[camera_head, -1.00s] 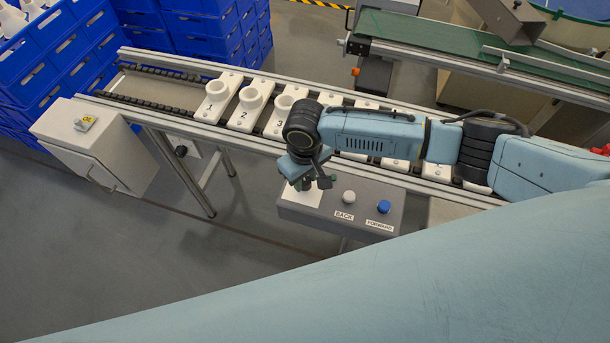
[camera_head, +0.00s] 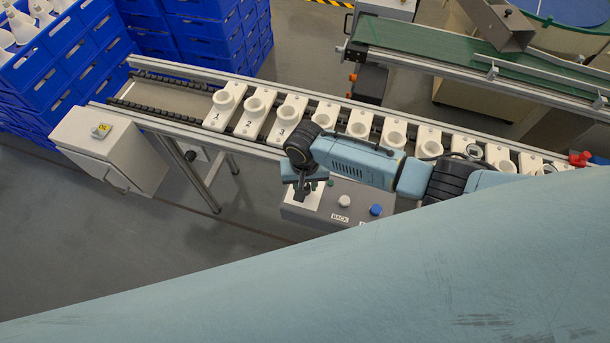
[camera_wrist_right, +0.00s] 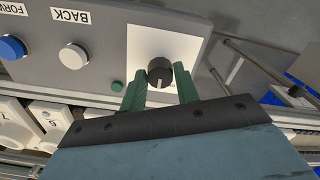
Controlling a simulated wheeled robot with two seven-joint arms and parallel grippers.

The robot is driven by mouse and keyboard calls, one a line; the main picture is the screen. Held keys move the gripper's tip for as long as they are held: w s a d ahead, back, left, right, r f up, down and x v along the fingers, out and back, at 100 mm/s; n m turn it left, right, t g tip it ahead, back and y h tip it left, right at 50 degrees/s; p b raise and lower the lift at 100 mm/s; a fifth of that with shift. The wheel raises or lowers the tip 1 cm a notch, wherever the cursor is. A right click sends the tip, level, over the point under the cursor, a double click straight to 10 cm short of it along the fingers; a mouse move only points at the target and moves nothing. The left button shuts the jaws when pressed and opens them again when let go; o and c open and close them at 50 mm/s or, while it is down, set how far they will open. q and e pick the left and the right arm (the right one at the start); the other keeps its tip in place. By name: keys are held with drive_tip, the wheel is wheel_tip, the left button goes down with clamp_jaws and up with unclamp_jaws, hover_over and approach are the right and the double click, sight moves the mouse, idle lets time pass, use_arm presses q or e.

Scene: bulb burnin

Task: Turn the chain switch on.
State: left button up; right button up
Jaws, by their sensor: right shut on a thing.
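The chain switch is a black round knob (camera_wrist_right: 160,72) with a white pointer line, on a white plate (camera_wrist_right: 140,45) of the grey control box. In the right wrist view the pointer line runs toward the bottom of the picture. My right gripper (camera_wrist_right: 160,79) has its green fingers on either side of the knob and is shut on it. In the head view my right gripper (camera_head: 303,190) is over the left part of the control box (camera_head: 325,219) and hides the knob. My left gripper is not in view.
A white button (camera_head: 344,201) labelled BACK and a blue button (camera_head: 376,210) sit right of the gripper, with a small green button (camera_wrist_right: 117,86) nearby. Behind runs the conveyor (camera_head: 165,95) with numbered white sockets. A cabinet (camera_head: 110,150) stands left.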

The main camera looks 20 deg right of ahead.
sight(305, 186)
drive_tip(key=m+p, duration=0.3)
drive_tip(key=shift+r+m, duration=0.15)
drive_tip(key=shift+m, duration=0.15)
drive_tip(key=shift+m+p, duration=0.95)
drive_tip(key=shift+m, duration=0.85)
drive_tip(key=shift+w, duration=0.1)
drive_tip(key=o, duration=1)
drive_tip(key=shift+c, duration=0.2)
wheel_tip(305, 186, up, 6)
drive_tip(key=shift+f+p, duration=0.1)
drive_tip(key=shift+p, duration=1.1)
wheel_tip(305, 186, up, 7)
